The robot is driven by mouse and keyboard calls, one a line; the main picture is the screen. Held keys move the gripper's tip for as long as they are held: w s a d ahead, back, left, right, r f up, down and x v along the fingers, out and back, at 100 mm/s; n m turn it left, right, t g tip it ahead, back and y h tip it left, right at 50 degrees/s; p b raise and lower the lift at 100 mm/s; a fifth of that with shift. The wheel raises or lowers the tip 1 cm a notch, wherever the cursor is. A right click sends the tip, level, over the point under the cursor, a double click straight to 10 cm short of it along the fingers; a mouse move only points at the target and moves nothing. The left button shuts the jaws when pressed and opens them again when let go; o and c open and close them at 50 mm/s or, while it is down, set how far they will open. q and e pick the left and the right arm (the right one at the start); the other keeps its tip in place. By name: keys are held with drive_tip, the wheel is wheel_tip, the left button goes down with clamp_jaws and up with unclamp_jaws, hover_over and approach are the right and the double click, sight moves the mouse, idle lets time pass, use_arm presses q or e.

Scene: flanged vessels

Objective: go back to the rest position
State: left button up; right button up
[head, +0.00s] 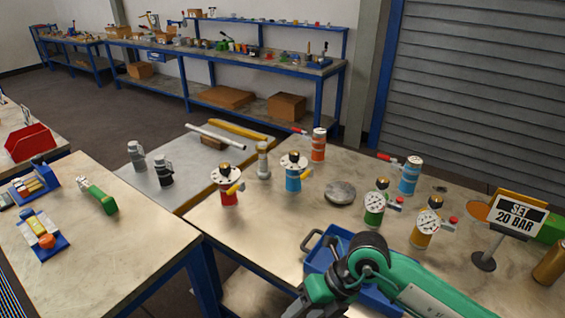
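One of my arms, green with dark joints, comes in from the lower right; I take it as my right arm. Its dark end, with my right gripper (308,302), is cut by the bottom edge over the front of the table, so its fingers are unclear. My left gripper is not in view. On the table stand a red vessel (229,197) and a blue vessel (293,183) with pale flanges on top. All are upright and apart from my arm.
A blue tray (318,258) lies partly hidden behind my arm. A "SET 20 BAR" sign (515,217) stands at right. A red can (318,150) and a blue can (410,180) stand farther back. A side table (130,240) holds a green tool (100,198).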

drive_tip(key=s+a+r+m+y, duration=0.1)
drive_tip(key=s+a+r+y, duration=0.2)
drive_tip(key=a+r+y, duration=0.65)
wheel_tip(320, 180, up, 7)
drive_tip(key=w+d+m+t+y, duration=0.1)
drive_tip(key=d+m+t+y, duration=0.1)
drive_tip(key=m+t+y, duration=0.15)
drive_tip(key=w+d+r+m+t+h, duration=0.35)
drive_tip(key=w+d+m+t, duration=0.45)
drive_tip(key=m+t, duration=0.85)
drive_tip(key=d+f+m+g+h, duration=0.2)
drive_tip(key=d+f+m+h, duration=1.3)
drive_tip(key=h, duration=0.1)
drive_tip(key=s+d+f+m+g, duration=0.2)
drive_tip(key=s+d+f+g, duration=0.1)
drive_tip(key=s+f+g, duration=1.3)
drive_tip(key=s+f+t, duration=0.1)
drive_tip(key=s+f, duration=0.2)
drive_tip(key=f, duration=1.3)
drive_tip(key=s+f+t, duration=0.1)
drive_tip(key=s+f, duration=0.1)
drive_tip(key=f, duration=1.4)
drive_tip(key=s+d+f+g, duration=0.1)
drive_tip(key=s+d+f, duration=0.2)
drive_tip(key=s+f, duration=1.6)
drive_tip(key=shift+d+f+n, duration=0.15)
drive_tip(key=shift+d+n, duration=0.05)
drive_tip(key=shift+n, duration=0.1)
